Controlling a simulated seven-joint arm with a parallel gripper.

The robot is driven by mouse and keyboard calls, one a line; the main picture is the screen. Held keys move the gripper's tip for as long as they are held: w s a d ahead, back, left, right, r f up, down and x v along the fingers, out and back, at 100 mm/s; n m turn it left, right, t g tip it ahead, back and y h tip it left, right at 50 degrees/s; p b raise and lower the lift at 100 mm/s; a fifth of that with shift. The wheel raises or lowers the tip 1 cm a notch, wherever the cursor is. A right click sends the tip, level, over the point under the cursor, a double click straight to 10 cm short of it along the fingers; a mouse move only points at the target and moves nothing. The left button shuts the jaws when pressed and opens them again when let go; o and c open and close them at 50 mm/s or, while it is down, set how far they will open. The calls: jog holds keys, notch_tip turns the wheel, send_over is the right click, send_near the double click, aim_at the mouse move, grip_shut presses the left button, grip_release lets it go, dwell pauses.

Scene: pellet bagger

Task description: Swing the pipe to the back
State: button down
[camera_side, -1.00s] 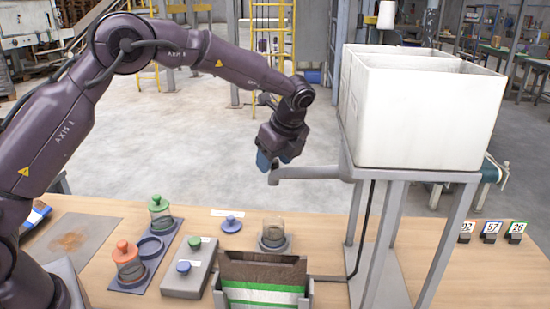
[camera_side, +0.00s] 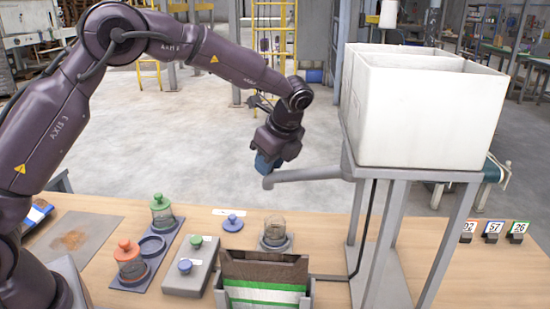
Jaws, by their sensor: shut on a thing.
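The grey pipe (camera_side: 310,175) runs left from under the white two-part hopper (camera_side: 430,110) on its grey stand. Its free end bends down above the table. My gripper (camera_side: 267,163), with blue fingers, is shut on the pipe near that free end. The fingers hide part of the pipe, so the exact grip cannot be seen.
Below the pipe are an open bag in a holder (camera_side: 220,292) and a glass jar (camera_side: 274,231) on a grey base. A button box (camera_side: 190,268) and lidded jars (camera_side: 161,212) stand to the left. The stand's legs (camera_side: 392,240) rise at the right.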

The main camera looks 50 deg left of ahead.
jog(key=s+d+n+g+h, duration=0.3)
jog(key=s+d+n, duration=0.8)
jog(key=d, duration=0.3)
jog(key=shift+s+n+g, duration=0.3)
jog(key=shift+n, duration=0.4)
jog(key=shift+d+r, duration=0.1)
jog(key=shift+d, duration=0.1)
jog(key=c, duration=1.1)
grip_release()
jog(key=shift+o, duration=1)
jog(key=shift+a, duration=0.15)
jog(key=v, duration=1.3)
